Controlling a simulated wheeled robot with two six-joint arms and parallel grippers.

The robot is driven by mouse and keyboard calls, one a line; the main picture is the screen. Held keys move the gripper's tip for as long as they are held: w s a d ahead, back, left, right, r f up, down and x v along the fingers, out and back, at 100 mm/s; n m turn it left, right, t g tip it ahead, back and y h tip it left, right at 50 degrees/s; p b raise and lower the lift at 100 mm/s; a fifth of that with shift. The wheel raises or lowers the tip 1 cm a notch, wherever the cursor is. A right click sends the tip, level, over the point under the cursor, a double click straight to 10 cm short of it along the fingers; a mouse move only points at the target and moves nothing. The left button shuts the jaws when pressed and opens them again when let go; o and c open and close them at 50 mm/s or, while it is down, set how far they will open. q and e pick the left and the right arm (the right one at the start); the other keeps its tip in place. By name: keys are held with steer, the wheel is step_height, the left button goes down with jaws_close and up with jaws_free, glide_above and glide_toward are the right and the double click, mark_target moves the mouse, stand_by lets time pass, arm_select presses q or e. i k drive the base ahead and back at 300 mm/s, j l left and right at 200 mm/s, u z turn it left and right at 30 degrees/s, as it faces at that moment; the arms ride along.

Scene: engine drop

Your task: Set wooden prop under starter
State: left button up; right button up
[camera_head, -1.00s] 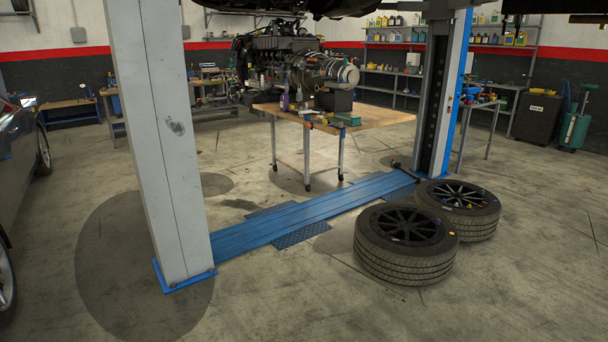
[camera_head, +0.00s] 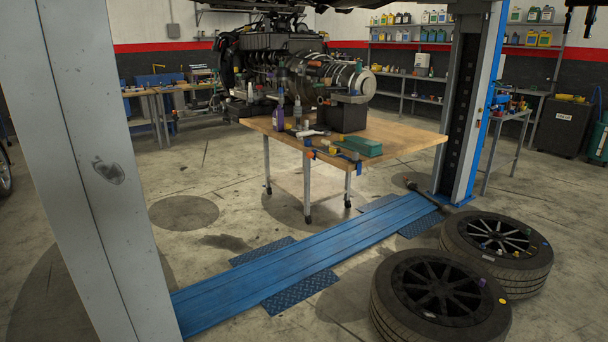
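The engine (camera_head: 275,62) stands behind and over a wheeled wooden-topped table (camera_head: 405,137), near the middle of the head view. A rounded metal unit (camera_head: 340,76) sits at its right end, above a dark block (camera_head: 343,114) on the tabletop. I cannot pick out the starter on the engine at this distance. I cannot make out a wooden prop among the small items on the table. Neither of my grippers is in view.
A lift post (camera_head: 85,170) stands close on the left and another (camera_head: 462,100) at the right. A blue floor ramp (camera_head: 300,262) runs between them. Two wheels (camera_head: 440,300) (camera_head: 497,246) lie at the lower right. Bottles, a green box (camera_head: 361,146) and tools crowd the table's front.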

mark_target(325, 82)
steer(key=i, duration=2.1)
